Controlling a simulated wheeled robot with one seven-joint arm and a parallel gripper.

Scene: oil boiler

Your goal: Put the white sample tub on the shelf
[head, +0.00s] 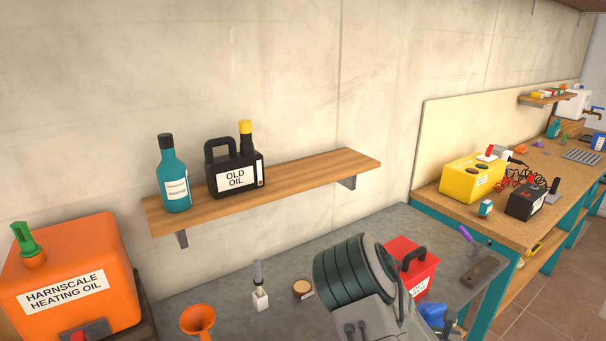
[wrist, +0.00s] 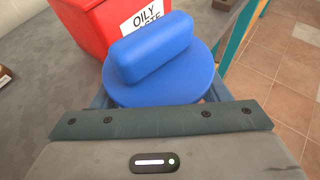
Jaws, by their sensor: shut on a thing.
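The wooden shelf (head: 310,177) is on the wall in the head view, with its right half bare. In the wrist view my gripper (wrist: 160,98) is shut on a round blue-topped thing (wrist: 158,52) with a thick raised bar across its top. Its sides are hidden, so I cannot tell whether it is the white sample tub; no white wall shows. In the head view some of its blue (head: 432,313) shows at the lower right, beside my arm and below the shelf's height.
A teal bottle (head: 174,178) and a black old-oil can (head: 236,178) stand on the shelf's left half. A red oily-waste box (head: 414,270) stands close beside the held thing. An orange heating-oil tank (head: 75,265) is at left. A workbench (head: 455,229) is at right.

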